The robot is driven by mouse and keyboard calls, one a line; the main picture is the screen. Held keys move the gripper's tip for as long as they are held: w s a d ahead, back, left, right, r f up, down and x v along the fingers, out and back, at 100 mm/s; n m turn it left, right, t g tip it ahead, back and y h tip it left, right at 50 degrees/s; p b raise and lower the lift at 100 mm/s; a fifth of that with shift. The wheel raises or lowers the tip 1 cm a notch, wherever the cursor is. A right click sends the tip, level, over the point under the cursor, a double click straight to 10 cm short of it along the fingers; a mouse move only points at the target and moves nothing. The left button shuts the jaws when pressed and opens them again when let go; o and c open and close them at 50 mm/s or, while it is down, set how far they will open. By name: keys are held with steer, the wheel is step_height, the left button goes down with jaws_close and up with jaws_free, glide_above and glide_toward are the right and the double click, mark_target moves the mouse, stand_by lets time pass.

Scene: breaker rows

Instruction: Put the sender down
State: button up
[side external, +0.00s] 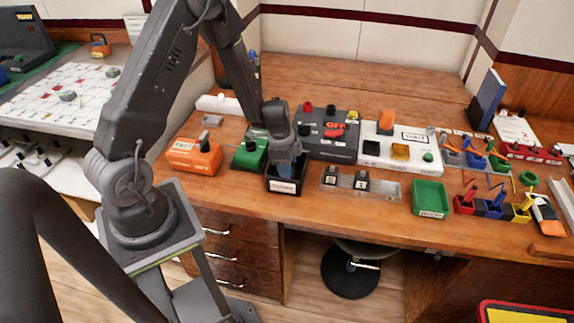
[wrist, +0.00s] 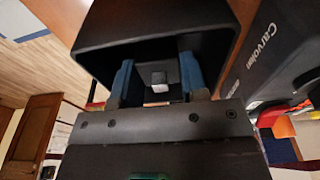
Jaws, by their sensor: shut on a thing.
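My gripper (side external: 285,160) points down into the open black box (side external: 285,187) with a pale front label, near the table's front edge. In the wrist view my blue fingers (wrist: 157,80) reach inside the black box (wrist: 105,35), its rim around them. They are shut on a dark piece (wrist: 159,76) with a small pale face. It is mostly lost against the dark inside, and the side view hides it. I cannot tell for sure that this piece is the sender, nor whether it touches the box floor.
An orange box (side external: 195,158) and a green block (side external: 248,157) stand left of the black box. A grey panel (side external: 342,150) is behind it. A clear rack (side external: 385,188) and a green tray (side external: 430,199) are to the right. Bare table lies behind.

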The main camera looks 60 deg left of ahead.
steer(key=shift+f, duration=0.2)
steer(key=o, duration=1)
step_height(320, 180, up, 12)
steer(key=s+a, duration=0.1)
steer(key=s+d+r+n+t, duration=0.1)
steer(key=s+d+r+n, duration=0.1)
steer(key=s+d+r, duration=0.3)
steer(key=s+d+r+n+t, duration=0.1)
steer(key=d+r+n, duration=0.15)
steer(key=r, duration=0.45)
steer(key=shift+s+d+r+n+t+y, duration=0.2)
steer(key=shift+s+d+r+n+t, duration=0.2)
steer(key=shift+s+d+r+n, duration=0.95)
steer(key=shift+s+d+r+n+t+y, duration=0.3)
steer(key=shift+s+r, duration=0.6)
steer(key=shift+s, duration=1.25)
steer(key=shift+s+d+r+n+t+y, duration=0.1)
steer(key=shift+s+d+r+n+t, duration=0.45)
steer(key=shift+s+d+r, duration=0.85)
steer(key=shift+s+a+f, duration=0.3)
steer(key=shift+s+a, duration=0.05)
steer(key=shift+a, duration=0.15)
